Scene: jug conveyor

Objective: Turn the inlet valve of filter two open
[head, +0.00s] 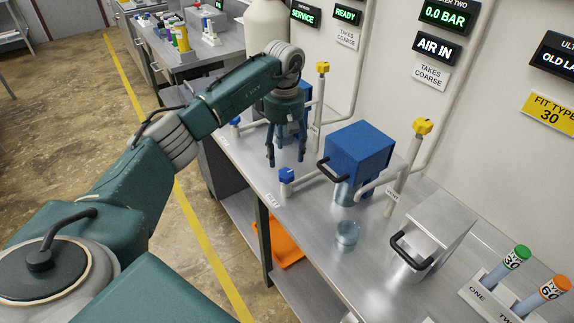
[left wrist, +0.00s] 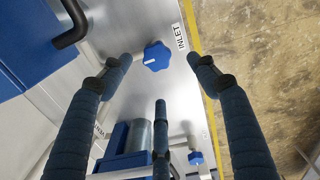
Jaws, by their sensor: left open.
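The blue inlet valve knob of filter two (head: 286,175) sits at the counter's front edge on a pipe from the blue filter housing (head: 358,150). In the left wrist view the lobed knob (left wrist: 156,56) shows a white mark pointing left, beside an INLET label (left wrist: 180,37). My left gripper (head: 284,160) points down, open and empty, just beyond the knob in the head view. In the left wrist view the knob appears between the spread fingertips of the gripper (left wrist: 160,70), with no contact visible. My right gripper is out of view.
Another blue knob (left wrist: 195,158) and blue filter housing (left wrist: 120,137) stand close by. Yellow valve handles (head: 423,126) rise behind. The 0.0 BAR display (head: 445,17) hangs on the wall. A metal box (head: 432,232), small cup (head: 347,235) and capped cartridges (head: 515,258) occupy the counter.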

